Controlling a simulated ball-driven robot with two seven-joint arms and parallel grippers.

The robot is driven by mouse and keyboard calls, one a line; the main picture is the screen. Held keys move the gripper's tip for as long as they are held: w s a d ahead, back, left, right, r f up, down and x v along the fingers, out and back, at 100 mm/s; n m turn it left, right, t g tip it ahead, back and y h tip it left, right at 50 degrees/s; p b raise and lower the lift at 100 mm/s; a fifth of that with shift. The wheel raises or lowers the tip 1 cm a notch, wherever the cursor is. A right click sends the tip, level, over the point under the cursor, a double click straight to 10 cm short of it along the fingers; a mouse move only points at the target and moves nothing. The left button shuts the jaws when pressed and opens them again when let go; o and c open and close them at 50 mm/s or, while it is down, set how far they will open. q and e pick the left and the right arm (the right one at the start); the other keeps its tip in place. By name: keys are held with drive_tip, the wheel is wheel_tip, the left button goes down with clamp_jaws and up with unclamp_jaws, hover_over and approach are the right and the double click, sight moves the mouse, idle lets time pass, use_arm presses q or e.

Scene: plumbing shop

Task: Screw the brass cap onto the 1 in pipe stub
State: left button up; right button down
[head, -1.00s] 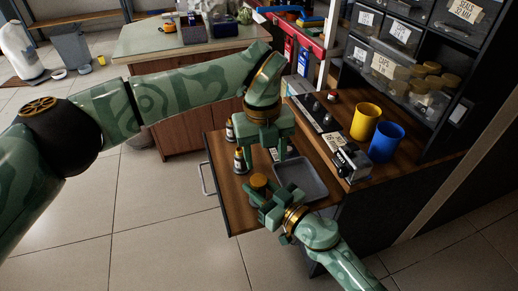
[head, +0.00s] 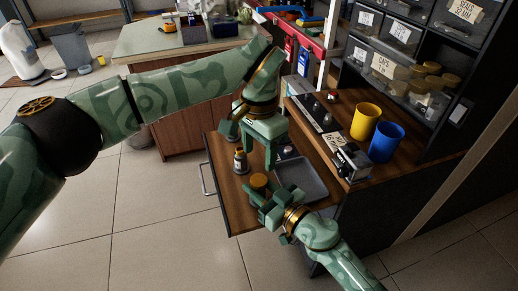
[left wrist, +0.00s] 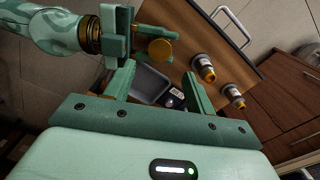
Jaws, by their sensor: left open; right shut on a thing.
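The brass cap (head: 259,181) is a round gold-brown disc low over the front of the wooden worktop. My right gripper (head: 267,194) is shut on it; the cap also shows in the left wrist view (left wrist: 160,50), beside the right gripper's fingers (left wrist: 129,34). My left gripper (head: 256,150) is open and empty, above the worktop behind the cap, fingers pointing down. Its two fingers also show in the left wrist view (left wrist: 158,74). I cannot clearly tell the 1 in pipe stub apart from the small fittings on the raised shelf.
A grey tray (head: 318,187) lies right of the cap. A yellow cup (head: 366,121) and a blue cup (head: 387,143) stand on the raised shelf, beside a labelled device (head: 352,162).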

sight(259, 180)
use_arm(q)
drive_tip(key=shift+f, duration=4.05)
